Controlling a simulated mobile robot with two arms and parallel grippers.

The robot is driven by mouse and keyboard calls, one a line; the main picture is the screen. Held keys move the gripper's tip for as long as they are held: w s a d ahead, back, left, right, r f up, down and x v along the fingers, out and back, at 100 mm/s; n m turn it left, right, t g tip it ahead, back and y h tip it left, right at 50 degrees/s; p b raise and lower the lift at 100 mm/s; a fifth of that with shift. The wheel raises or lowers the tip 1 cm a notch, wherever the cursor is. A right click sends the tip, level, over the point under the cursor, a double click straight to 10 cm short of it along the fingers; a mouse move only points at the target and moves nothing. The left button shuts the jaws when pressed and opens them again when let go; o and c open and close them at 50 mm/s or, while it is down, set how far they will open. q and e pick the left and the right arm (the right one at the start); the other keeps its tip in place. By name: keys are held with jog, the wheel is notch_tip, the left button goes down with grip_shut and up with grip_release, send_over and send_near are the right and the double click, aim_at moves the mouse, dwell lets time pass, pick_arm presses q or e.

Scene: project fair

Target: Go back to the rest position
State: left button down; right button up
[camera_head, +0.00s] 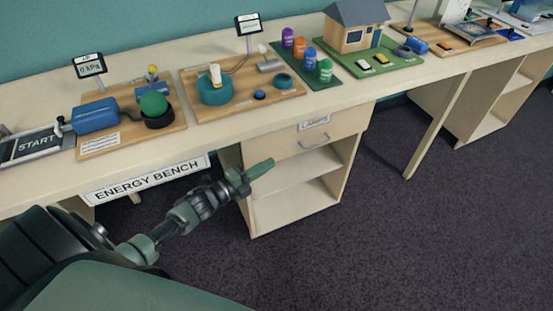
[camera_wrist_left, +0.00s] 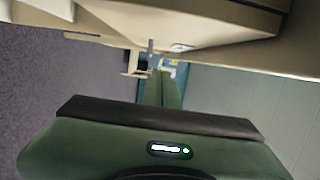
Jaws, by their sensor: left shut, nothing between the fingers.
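My left arm comes in from the lower left in the head view. My left gripper (camera_head: 261,169) is shut and empty, in front of the open shelf cabinet and below the bench top. It touches nothing that I can see. The left wrist view shows the green gripper body (camera_wrist_left: 160,158) and the shut fingers (camera_wrist_left: 160,92) in the middle. My right gripper is in neither view.
The long energy bench (camera_head: 130,181) runs across, with a drawer labelled lamps (camera_head: 318,136) and shelves (camera_head: 290,180) beneath. On top are a pump board (camera_head: 165,133), a second board (camera_head: 290,98), coloured lamps (camera_head: 309,60) and a model house (camera_head: 355,27). The dark carpet (camera_head: 400,240) is clear.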

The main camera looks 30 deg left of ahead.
pick_arm(q)
jog(key=s+a+f+n+g+y+p, duration=0.1)
jog(key=s+f+n+g+y, duration=0.25)
jog(key=s+f+n, duration=0.65)
jog(key=s+f+n+g+y+p, duration=0.1)
jog(key=s+f+n+g+y, duration=0.25)
jog(key=s+f, duration=1.1)
jog(key=s+d+f+n+g, duration=0.3)
jog(key=s+f, duration=0.5)
jog(key=s, duration=0.3)
jog(key=s+d+f+n+g, duration=0.3)
jog(key=s+d+f+g, duration=0.2)
jog(key=s, duration=0.6)
notch_tip(320, 180, down, 3)
jog(key=shift+d+r+g, duration=0.15)
jog(key=shift+d+g, duration=0.15)
jog(key=shift+d, duration=0.4)
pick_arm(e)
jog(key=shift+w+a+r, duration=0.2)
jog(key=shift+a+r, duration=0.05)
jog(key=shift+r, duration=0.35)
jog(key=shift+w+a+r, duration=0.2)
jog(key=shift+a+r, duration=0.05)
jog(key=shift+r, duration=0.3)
pick_arm(q)
jog(key=shift+n, duration=0.25)
